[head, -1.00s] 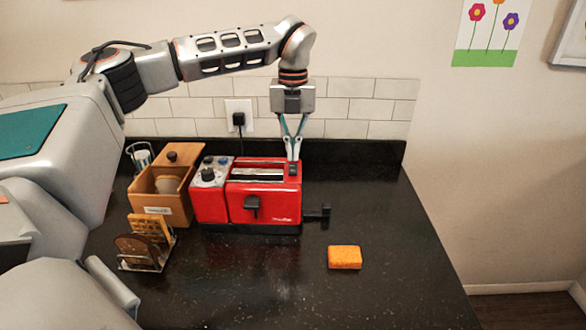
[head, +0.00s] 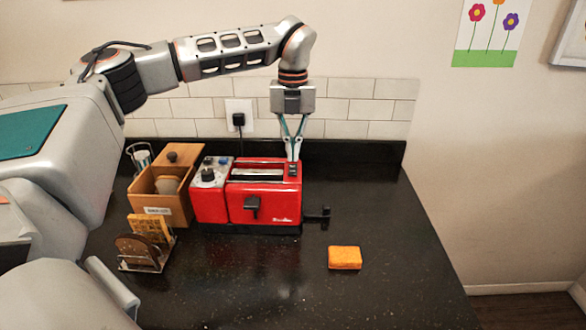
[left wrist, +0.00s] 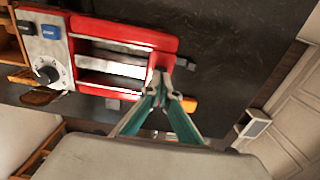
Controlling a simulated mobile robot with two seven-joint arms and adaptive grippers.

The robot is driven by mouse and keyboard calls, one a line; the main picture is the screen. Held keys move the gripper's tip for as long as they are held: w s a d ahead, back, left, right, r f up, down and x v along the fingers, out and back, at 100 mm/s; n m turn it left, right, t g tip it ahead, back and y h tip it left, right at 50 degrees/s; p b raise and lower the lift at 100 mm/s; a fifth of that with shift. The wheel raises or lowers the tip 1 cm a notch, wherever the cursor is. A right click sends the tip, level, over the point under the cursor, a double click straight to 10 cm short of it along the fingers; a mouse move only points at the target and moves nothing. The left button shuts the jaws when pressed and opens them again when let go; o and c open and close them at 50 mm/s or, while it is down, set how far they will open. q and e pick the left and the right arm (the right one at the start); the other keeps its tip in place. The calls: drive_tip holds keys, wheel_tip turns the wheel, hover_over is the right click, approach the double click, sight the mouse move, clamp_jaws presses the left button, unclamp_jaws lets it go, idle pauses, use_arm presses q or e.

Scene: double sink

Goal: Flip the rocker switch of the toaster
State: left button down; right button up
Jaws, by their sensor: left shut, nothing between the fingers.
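The red toaster (head: 265,205) stands on the dark counter, with a control panel (head: 208,176) carrying a knob and buttons on its left end. A small dark rocker switch (head: 293,170) sits on the top at the right end. My left gripper (head: 294,158) points straight down, shut and empty, with its tips at or just above that switch; I cannot tell if they touch. In the left wrist view the toaster (left wrist: 130,35) lies ahead, and the shut fingertips (left wrist: 166,88) cover its right end and hide the switch. My right gripper is not in view.
A wooden box (head: 165,205) stands left of the toaster, and a rack with bread slices (head: 140,252) is in front of it. An orange sponge (head: 345,258) lies front right. A dark lever (head: 318,216) sticks out at the toaster's right. The right counter is clear.

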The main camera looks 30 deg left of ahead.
sight(293, 166)
use_arm(q)
drive_tip(key=shift+f+b, duration=0.55)
drive_tip(key=shift+f, duration=0.65)
idle(0.7)
drive_tip(key=shift+r, duration=0.15)
wheel_tip(293, 166, up, 2)
drive_tip(key=p, duration=0.2)
drive_tip(key=shift+r+p, duration=0.2)
drive_tip(key=shift+p, duration=0.15)
drive_tip(key=shift+r, duration=2.2)
